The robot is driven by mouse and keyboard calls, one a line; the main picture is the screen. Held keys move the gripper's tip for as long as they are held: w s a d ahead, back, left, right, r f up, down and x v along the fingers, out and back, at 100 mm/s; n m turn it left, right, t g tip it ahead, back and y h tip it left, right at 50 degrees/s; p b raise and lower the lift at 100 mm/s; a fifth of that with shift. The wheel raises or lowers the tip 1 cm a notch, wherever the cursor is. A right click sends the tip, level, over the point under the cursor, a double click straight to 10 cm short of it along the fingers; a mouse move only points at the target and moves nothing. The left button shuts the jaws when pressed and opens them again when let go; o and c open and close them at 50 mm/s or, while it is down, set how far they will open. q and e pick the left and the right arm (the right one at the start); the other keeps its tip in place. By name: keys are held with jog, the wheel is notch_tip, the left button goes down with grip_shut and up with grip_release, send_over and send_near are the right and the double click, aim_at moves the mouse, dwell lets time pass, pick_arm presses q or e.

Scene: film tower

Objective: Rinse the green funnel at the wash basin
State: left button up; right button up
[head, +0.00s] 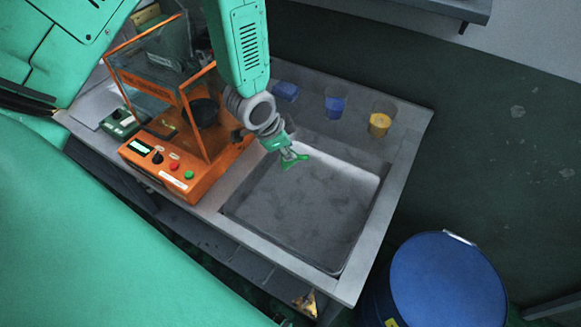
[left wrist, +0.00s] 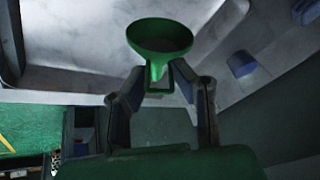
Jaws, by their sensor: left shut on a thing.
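The green funnel (head: 295,160) is in my left gripper (head: 284,153), above the back left part of the wash basin (head: 295,220). In the left wrist view the funnel (left wrist: 160,37) shows its wide round mouth, with its narrow part down between the two fingers of the left gripper (left wrist: 162,88). The fingers are shut on it. The basin is a grey sink set into a counter, and its floor looks mottled. I cannot tell whether water is in it. My right gripper is not in view.
An orange machine (head: 170,170) with clear panels and buttons stands left of the basin. Behind the basin stand a blue-filled beaker (head: 335,104), a yellow-filled beaker (head: 381,121) and a blue item (head: 286,91). A blue drum (head: 445,280) stands on the floor at right.

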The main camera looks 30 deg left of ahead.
pick_arm(q)
jog(key=shift+r, duration=0.1)
jog(key=shift+r, duration=1.9)
